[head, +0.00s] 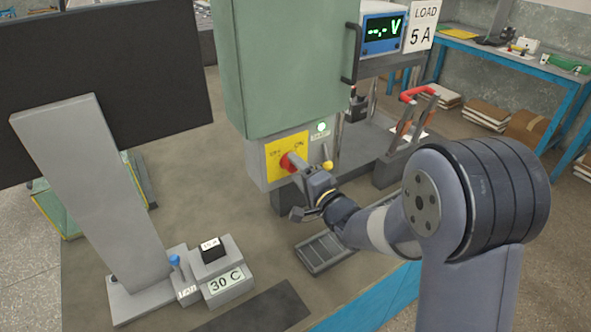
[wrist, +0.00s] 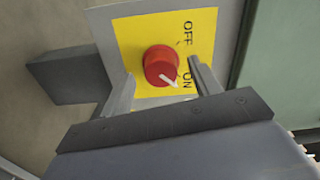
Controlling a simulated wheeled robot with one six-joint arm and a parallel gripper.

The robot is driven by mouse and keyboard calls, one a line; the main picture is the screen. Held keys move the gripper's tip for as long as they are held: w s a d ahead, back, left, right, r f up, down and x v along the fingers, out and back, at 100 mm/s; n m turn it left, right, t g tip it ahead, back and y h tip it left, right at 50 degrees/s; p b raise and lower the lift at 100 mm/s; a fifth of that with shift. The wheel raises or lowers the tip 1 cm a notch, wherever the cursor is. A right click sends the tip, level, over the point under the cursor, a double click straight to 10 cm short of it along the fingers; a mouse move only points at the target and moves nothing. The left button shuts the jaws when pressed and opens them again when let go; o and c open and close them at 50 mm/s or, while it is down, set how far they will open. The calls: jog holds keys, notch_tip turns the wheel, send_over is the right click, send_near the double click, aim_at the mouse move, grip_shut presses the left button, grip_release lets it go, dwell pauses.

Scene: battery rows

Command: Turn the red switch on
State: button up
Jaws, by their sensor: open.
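The red switch (wrist: 160,62) is a round knob on a yellow plate (wrist: 133,32) marked OFF and ON. In the wrist view its white pointer aims down and right, close to the ON mark. My gripper (head: 298,190) is in front of the plate. In the wrist view its two fingers are spread, one to each side of the knob, with gaps showing. I cannot tell whether the fingertips reach around the knob.
A green lamp (head: 321,127) glows beside the plate, under the green cabinet (head: 290,70). A yellow-tipped lever (head: 327,165) stands close right of my gripper. A meter (head: 383,34) shows dashes and V. A grey slotted tray (head: 322,252) lies below my gripper. A 30 C box (head: 226,284) stands front left.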

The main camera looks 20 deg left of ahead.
jog(key=v, duration=0.9)
jog(key=shift+d+b, duration=0.15)
jog(key=shift+b, duration=0.25)
jog(key=p+x, duration=0.1)
jog(key=x, duration=1)
jog(key=shift+s, duration=0.1)
jog(key=shift+s+d, duration=0.1)
jog(key=shift+s, duration=0.05)
